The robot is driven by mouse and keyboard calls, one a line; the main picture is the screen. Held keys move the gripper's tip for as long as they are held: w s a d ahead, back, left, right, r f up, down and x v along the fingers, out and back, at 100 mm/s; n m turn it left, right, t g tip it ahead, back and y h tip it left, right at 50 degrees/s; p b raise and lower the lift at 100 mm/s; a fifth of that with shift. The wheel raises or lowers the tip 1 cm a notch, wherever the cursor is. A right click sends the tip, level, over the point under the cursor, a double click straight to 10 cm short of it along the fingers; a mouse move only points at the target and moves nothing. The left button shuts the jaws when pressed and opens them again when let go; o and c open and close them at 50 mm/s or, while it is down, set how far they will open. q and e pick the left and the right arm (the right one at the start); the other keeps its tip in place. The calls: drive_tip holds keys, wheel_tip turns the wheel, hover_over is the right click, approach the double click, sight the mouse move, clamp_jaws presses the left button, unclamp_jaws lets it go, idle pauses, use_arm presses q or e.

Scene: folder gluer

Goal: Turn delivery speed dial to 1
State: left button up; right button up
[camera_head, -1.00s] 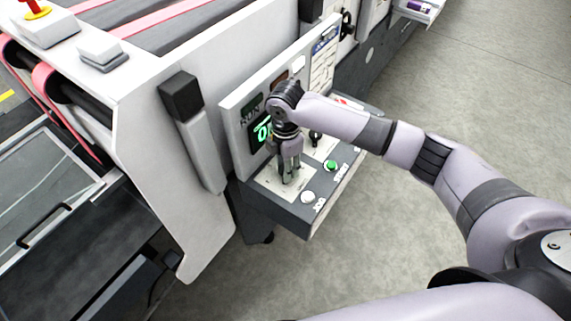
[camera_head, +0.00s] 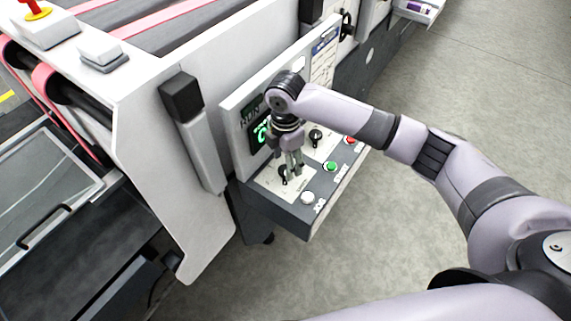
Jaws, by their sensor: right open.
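The control panel (camera_head: 315,205) is a grey box with a sloped top on the side of the machine. A black dial (camera_head: 284,173) sits on a pale plate at its near left. A second black dial (camera_head: 316,136) sits farther back. I cannot read the dial marks, nor tell which one is the delivery speed dial. My right gripper (camera_head: 293,171) points down, open, just above and beside the near dial; I cannot tell whether it touches. A green-lit display (camera_head: 262,132) is partly hidden behind the gripper. My left gripper is not in view.
A white button (camera_head: 307,197), a green button (camera_head: 330,166) and a red button (camera_head: 350,140) line the panel's front edge. A grey lever-like post (camera_head: 195,135) stands left of the panel. The floor (camera_head: 440,100) to the right is clear.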

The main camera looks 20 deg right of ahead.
wheel_tip(320, 180, up, 9)
drive_tip(key=shift+r, duration=0.2)
idle(0.6)
